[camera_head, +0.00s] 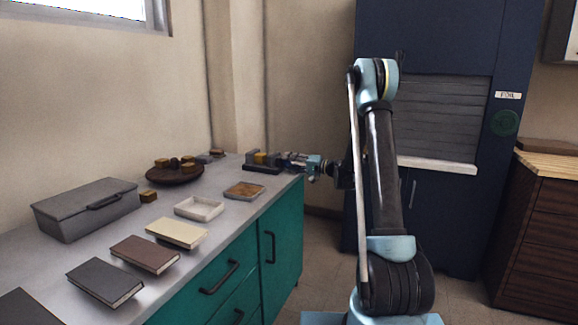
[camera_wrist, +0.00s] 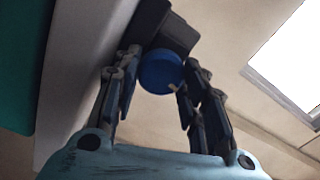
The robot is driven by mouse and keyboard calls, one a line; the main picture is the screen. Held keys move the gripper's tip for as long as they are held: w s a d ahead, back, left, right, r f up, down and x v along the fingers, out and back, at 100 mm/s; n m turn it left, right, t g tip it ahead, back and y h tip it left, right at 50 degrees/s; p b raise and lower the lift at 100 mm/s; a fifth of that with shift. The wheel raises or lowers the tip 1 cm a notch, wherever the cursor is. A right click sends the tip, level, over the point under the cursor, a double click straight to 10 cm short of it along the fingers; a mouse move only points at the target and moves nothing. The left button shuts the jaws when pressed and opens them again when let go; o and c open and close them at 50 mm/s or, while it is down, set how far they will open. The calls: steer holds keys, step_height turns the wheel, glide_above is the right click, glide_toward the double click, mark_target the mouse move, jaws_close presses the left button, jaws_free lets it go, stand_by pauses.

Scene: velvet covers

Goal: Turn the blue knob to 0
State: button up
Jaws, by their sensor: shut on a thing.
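The blue knob (camera_wrist: 161,73) is round, with a small pale mark at its lower right edge. It sits on the end of a dark block-like body (camera_wrist: 172,27) in the wrist view. My gripper (camera_wrist: 162,62) is shut on the knob, one finger on each side. In the head view my gripper (camera_head: 288,160) reaches left to the dark device (camera_head: 262,168) at the far end of the counter. The knob cannot be made out there. No 0 or other dial figure is readable in either view.
Teal drawers stand below. A dark blue cabinet (camera_head: 440,200) stands behind my arm.

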steer(key=shift+d+f+n, duration=0.1)
steer(key=shift+n, duration=0.7)
steer(key=o, duration=1.1)
steer(key=shift+f, duration=0.1)
steer(key=v, duration=1.2)
